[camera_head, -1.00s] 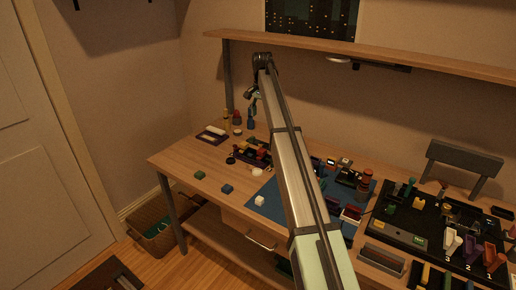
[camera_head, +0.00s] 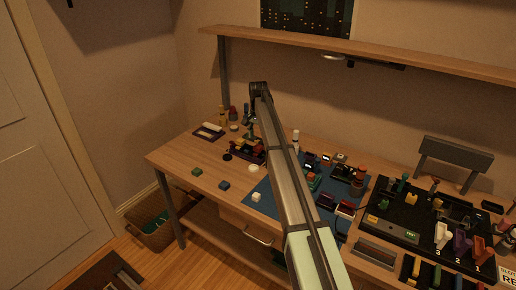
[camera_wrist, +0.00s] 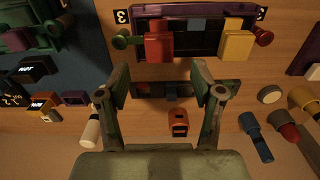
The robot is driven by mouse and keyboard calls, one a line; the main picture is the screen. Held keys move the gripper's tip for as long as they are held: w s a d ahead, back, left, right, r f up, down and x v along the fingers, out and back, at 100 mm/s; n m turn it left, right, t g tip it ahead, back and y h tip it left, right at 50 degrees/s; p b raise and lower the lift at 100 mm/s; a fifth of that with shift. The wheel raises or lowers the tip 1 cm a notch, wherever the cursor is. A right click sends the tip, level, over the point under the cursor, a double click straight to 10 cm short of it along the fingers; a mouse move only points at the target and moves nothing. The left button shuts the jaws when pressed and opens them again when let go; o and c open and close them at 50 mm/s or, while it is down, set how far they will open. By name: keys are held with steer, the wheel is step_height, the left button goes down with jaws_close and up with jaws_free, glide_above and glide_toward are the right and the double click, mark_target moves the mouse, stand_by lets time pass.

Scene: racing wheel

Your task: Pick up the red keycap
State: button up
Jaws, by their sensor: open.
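In the wrist view a red block (camera_wrist: 159,45), which looks like the red keycap, sits at the left part of a dark tray (camera_wrist: 200,20). A yellow block (camera_wrist: 237,42) stands at the tray's right part. My gripper (camera_wrist: 158,82) is open and empty, its two fingers apart on the near side of the tray. The red block lies beyond the fingertips and apart from them. An orange-red piece with dark windows (camera_wrist: 178,123) lies nearer, between the fingers in the picture. In the head view my gripper (camera_head: 251,127) is low over the tray and small.
A blue mat (camera_head: 258,210) with small parts lies right of the tray. A black board (camera_head: 400,228) with colored parts is further right. Green (camera_head: 196,172) and blue (camera_head: 224,185) blocks sit on the front left of the table. A shelf (camera_head: 380,53) runs above.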

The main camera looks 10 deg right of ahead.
mark_target(258, 146)
steer(key=shift+s+f+p, duration=0.1)
steer(key=shift+f+p, duration=0.65)
steer(key=shift+f, duration=1.65)
steer(key=c, duration=0.8)
steer(key=shift+c, duration=0.2)
steer(key=shift+r, duration=0.15)
